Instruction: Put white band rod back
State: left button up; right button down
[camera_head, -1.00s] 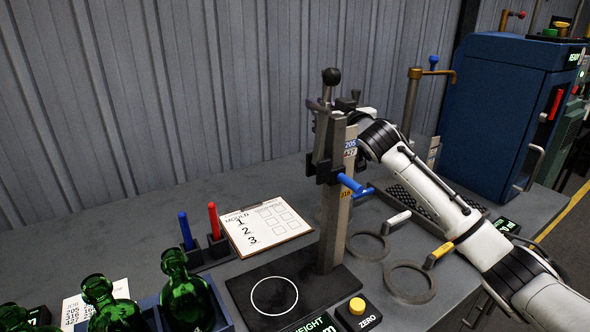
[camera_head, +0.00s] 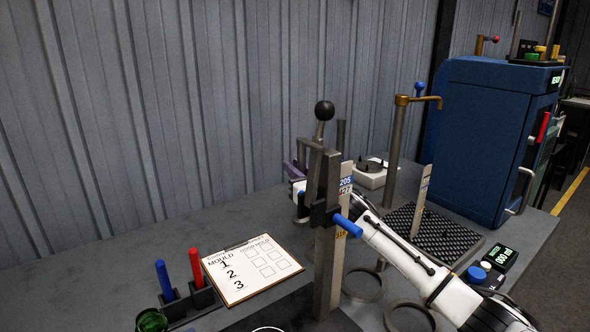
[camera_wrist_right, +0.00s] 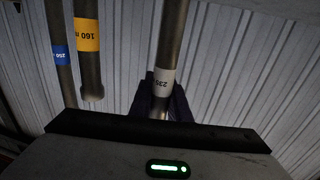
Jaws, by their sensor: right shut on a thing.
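The white band rod (camera_wrist_right: 171,40) is in the right wrist view, a grey metal rod with a white band marked 235. My right gripper (camera_wrist_right: 164,95) is shut on it around the band, near the rod's lower end in that view. To its left are a rod with a yellow band (camera_wrist_right: 87,35) marked 160 and a rod with a blue band (camera_wrist_right: 60,54). In the head view my right arm reaches behind the height gauge post (camera_head: 328,200), which largely hides the gripper and rod. I cannot tell where the rod's far end is. My left gripper is out of view.
Metal rings (camera_head: 362,286), a black mat (camera_head: 440,238) and a blue cabinet (camera_head: 485,135) are to the right.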

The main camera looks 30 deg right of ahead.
jog(key=c, duration=1.7)
grip_release()
jog(key=shift+o, duration=0.2)
jog(key=s, duration=1.2)
jog(key=shift+b, duration=0.45)
